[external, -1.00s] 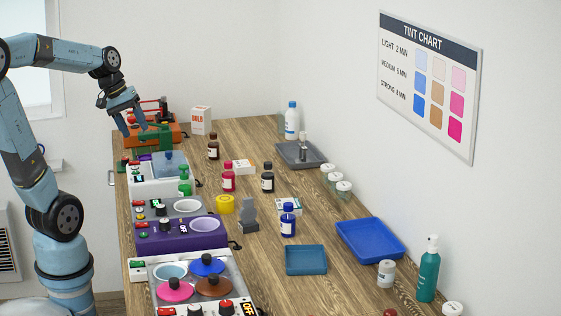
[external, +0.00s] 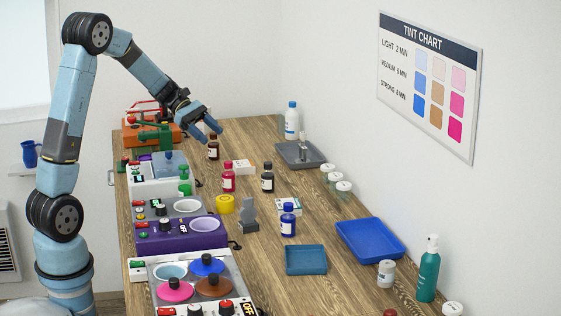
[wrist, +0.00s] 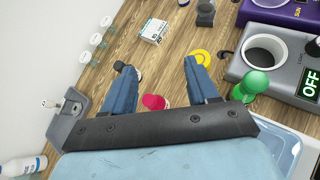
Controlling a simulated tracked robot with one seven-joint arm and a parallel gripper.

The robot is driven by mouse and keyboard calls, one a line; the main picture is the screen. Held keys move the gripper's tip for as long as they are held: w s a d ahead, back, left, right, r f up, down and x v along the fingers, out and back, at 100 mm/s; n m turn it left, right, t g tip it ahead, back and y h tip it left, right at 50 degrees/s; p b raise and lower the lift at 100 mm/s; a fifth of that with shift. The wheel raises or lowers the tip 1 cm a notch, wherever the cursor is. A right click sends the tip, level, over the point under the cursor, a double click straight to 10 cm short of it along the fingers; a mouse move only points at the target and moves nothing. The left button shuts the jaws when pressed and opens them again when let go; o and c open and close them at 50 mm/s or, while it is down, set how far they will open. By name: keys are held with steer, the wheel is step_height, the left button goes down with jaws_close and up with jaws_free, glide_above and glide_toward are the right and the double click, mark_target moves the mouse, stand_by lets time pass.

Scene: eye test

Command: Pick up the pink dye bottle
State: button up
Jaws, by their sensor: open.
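My gripper (external: 209,132) is open and empty. In the external view it is above and beyond the bottle, over a brown bottle (external: 213,148). In the wrist view the fingers (wrist: 160,68) point past the pink bottle, apart from it.
Appliances line the left side.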

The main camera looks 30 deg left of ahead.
mark_target(233, 172)
steer(key=w+f+n, duration=0.1)
steer(key=w, duration=0.1)
steer(key=w+d+f+n+h, duration=0.1)
steer(key=w+f, duration=0.1)
steer(key=w+f+n, duration=0.1)
steer(key=w, duration=0.1)
steer(key=shift+w+d+f+t+h, duration=0.2)
steer(key=shift+d+f+t+h, duration=0.1)
steer(key=shift+d+f+h, duration=0.1)
steer(key=shift+f, duration=2.25)
step_height(233, 172, down, 2)
steer(key=shift+f, duration=0.15)
steer(key=shift+x, duration=1.5)
jaws_close()
